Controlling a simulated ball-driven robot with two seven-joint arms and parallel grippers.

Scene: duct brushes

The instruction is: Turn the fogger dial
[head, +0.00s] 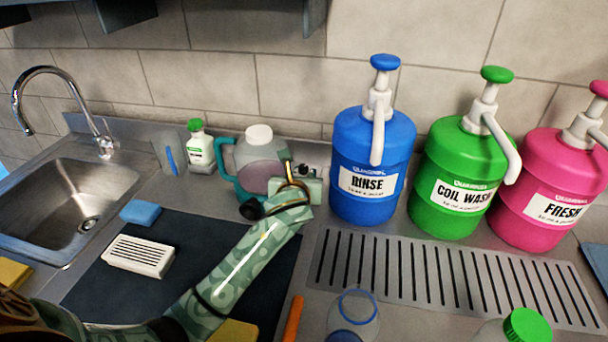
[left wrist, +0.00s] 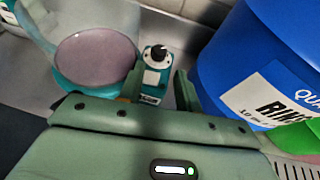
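The fogger (head: 258,158) stands at the back of the counter, with a teal handle and a clear tank of pinkish liquid. It also shows at the upper left of the left wrist view (left wrist: 92,50). Its dial (left wrist: 158,56) is a black knob on a white face, left of the blue bottle. In the head view my left gripper (head: 296,185) is in front of the dial and hides part of it. In the left wrist view the two fingers of my left gripper (left wrist: 159,88) are apart, with the dial showing beyond the gap between them. My right gripper is not in view.
A blue RINSE pump bottle (head: 365,150) stands close to the right of the gripper, then a green (head: 455,150) and a pink one (head: 540,165). A slotted drain plate (head: 420,275) lies in front. A sink (head: 75,200) is at left; a white brush block (head: 138,256) lies on a dark mat.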

